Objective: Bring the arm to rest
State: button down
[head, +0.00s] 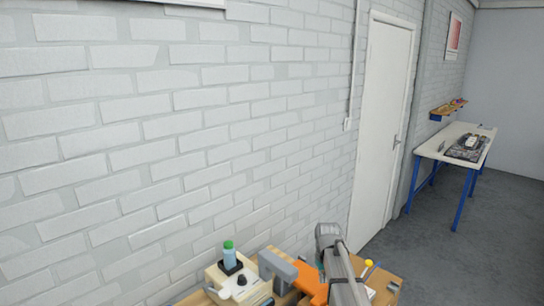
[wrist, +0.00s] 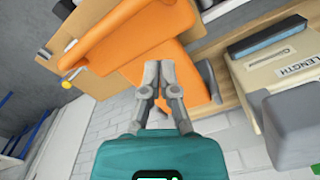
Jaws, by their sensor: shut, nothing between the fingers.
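My gripper (wrist: 158,78) shows in the wrist view with its two grey fingers together and nothing between them. An orange piece of equipment (wrist: 128,45) lies behind the fingertips in that view. Whether the fingers touch it I cannot tell. In the head view my grey arm (head: 338,265) reaches up at the bottom, in front of the orange piece (head: 312,285). The gripper itself cannot be made out in the head view.
A cream box marked LENGTH (wrist: 290,72) stands right of the fingers. A white table with blue legs (head: 432,150) stands beyond the door (head: 383,120). The grey floor between is clear.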

jog(key=s+f+m+b, duration=0.1)
jog(key=s+m, duration=0.1)
jog(key=s, duration=1.8)
jog(key=shift+a+f+m, duration=0.15)
jog(key=shift+a+m, duration=0.1)
jog(key=shift+m, duration=0.15)
